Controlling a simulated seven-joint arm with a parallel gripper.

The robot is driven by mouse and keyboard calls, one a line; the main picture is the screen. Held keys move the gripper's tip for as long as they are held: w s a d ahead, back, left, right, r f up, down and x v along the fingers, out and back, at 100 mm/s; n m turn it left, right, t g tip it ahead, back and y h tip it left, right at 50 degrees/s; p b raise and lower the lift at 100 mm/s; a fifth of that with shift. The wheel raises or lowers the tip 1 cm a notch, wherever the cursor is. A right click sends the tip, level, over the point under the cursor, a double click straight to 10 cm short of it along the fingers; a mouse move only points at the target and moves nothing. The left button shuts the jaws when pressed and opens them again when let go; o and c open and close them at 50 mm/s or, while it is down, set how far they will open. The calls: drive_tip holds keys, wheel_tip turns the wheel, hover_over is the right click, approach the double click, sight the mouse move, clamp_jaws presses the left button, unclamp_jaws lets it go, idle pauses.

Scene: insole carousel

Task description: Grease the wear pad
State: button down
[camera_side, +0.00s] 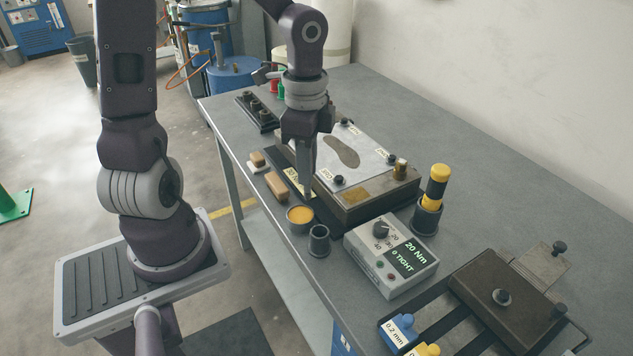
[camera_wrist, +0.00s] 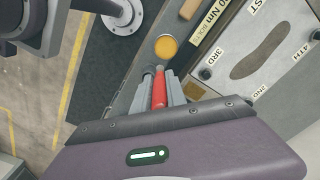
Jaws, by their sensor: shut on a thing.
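The wear pad, a brass-coloured patch (camera_side: 354,194), lies on the front of the dark fixture block, beside the pale plate. It shows in the wrist view (camera_wrist: 193,91), partly hidden by a finger. An open tin of orange-yellow grease (camera_side: 300,214) stands on the bench in front of the block, and also shows in the wrist view (camera_wrist: 166,47). My gripper (camera_side: 307,190) points down behind the tin, near the block's left edge. It is shut on a red-handled tool (camera_wrist: 159,94), whose grey end points away from the wrist camera. Its working tip is not clear.
An empty dark cup (camera_side: 319,240) stands by the tin, with a torque controller (camera_side: 391,255) to its right. A yellow-and-black driver (camera_side: 436,188) stands in a holder. A wooden-handled block (camera_side: 276,186) lies left of the fixture. Black knobs rise from the pale plate (camera_side: 367,160).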

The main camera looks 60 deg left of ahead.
drive_tip(key=shift+s+a+f, duration=0.1)
drive_tip(key=shift+a+f, duration=0.4)
drive_tip(key=shift+f, duration=0.55)
drive_tip(key=shift+a+f, duration=0.5)
drive_tip(key=shift+f, duration=0.6)
drive_tip(key=shift+s+a+f, duration=0.1)
drive_tip(key=shift+a+f, duration=0.4)
drive_tip(key=shift+f, duration=0.55)
drive_tip(key=shift+f, duration=0.55)
wheel_tip(320, 180, up, 7)
drive_tip(key=shift+w, duration=0.1)
